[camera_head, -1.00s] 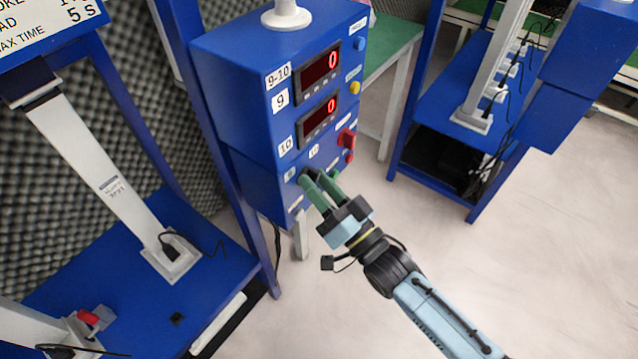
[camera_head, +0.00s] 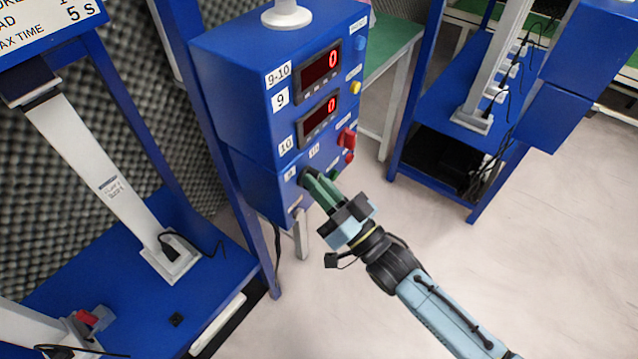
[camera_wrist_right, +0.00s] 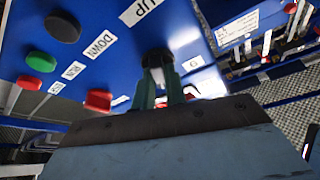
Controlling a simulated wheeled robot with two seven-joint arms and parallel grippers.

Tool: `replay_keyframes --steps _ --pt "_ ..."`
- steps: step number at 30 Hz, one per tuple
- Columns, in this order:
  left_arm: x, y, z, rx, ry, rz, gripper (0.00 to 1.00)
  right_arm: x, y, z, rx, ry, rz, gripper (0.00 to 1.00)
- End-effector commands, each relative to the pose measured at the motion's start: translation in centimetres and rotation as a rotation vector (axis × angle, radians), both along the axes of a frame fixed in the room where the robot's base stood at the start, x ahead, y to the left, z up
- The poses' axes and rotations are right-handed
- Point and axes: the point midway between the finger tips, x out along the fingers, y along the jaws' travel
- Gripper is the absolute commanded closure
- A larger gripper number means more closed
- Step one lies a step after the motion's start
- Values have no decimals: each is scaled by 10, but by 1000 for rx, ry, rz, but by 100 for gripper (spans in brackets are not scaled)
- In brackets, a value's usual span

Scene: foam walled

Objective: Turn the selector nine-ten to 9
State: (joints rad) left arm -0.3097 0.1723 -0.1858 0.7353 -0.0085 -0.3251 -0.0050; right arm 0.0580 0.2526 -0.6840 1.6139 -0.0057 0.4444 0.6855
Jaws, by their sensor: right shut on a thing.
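The selector nine-ten is a dark knob low on the left of the blue control box (camera_head: 235,95). In the right wrist view the black knob (camera_wrist_right: 156,58) shows at the tips of my green fingers, beside a small white label that reads like a 9 seen upside down. My right gripper (camera_head: 308,178) is shut on the knob, its fingers reaching in from the lower right. The fingers cover most of the knob, so I cannot tell which way it points. My left gripper is not in view.
The box carries two red displays (camera_head: 321,73) reading 0, a red switch (camera_head: 346,137) and a yellow button (camera_head: 355,88). Black, green and red buttons (camera_wrist_right: 62,27) sit near my fingers in the wrist view. A blue bench (camera_head: 215,270) stands at left; open floor lies right.

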Motion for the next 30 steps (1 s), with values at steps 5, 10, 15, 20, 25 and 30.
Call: replay_keyframes --steps 5,10,15,20,25,30 --pt "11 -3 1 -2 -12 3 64 1 -1 -2 -85 -116 0 100" --pt "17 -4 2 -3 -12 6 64 1 -1 -2 -180 -244 1 100" --pt "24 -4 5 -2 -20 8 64 1 -1 -1 -276 -377 1 100" --pt "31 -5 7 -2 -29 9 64 2 -2 -1 -360 -492 1 100" --pt "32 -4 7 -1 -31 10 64 2 -1 -1 -436 -598 2 100" --pt "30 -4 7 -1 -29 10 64 2 -2 -1 -495 -677 1 100"
